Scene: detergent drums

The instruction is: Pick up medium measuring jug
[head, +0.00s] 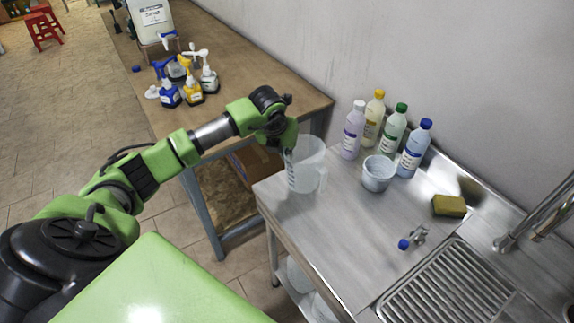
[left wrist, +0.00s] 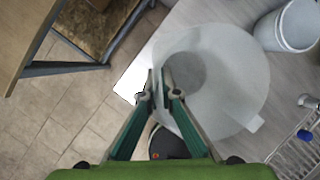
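The measuring jug (head: 311,160) is a translucent white vessel with a handle on its right side. It stands upright at the left corner of the steel counter. My left gripper (head: 291,172) points down at the jug's left side. In the left wrist view the jug (left wrist: 235,75) is seen from above, open at the top. The fingers of my left gripper (left wrist: 159,82) are close together at the jug's near-left wall, one on each side of it, and appear shut on it. My right gripper is in neither view.
A smaller white cup (head: 378,175) and several capped bottles (head: 353,132) stand right of the jug. A sponge (head: 449,205), a blue-tipped tap fitting (head: 412,238) and a drainer (head: 448,290) lie further right. A wooden table (head: 225,70) with small bottles is behind-left.

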